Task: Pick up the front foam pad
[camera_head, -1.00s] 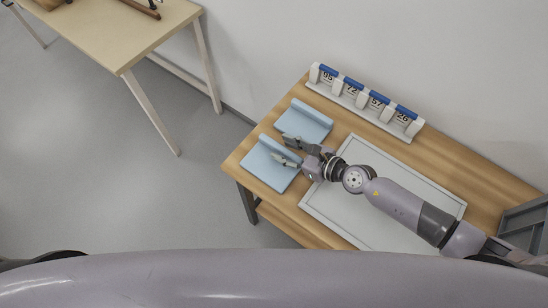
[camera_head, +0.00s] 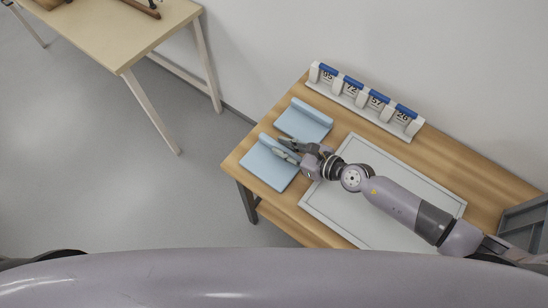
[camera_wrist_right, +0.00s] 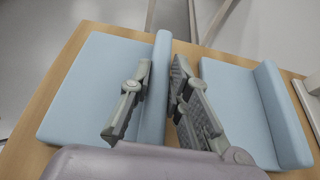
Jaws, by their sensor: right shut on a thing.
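The front foam pad (camera_head: 264,168) is a light blue slab with a raised rounded ridge along one long side. It lies on the near left corner of the wooden table, and it is the left pad (camera_wrist_right: 85,85) in the right wrist view. My right gripper (camera_head: 279,147) reaches in from the right and is shut on the ridge, with one finger on each side, as the right wrist view shows. The pad looks flat on the table. The fingers hide part of the ridge. My left gripper is not in view.
A second blue pad (camera_head: 305,121) lies just behind, close to one finger. A shallow grey-white tray (camera_head: 325,208) lies right of the pads, under my right arm. A numbered rack (camera_head: 365,99) stands at the back. The wooden table (camera_head: 232,160) ends just left of the pad.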

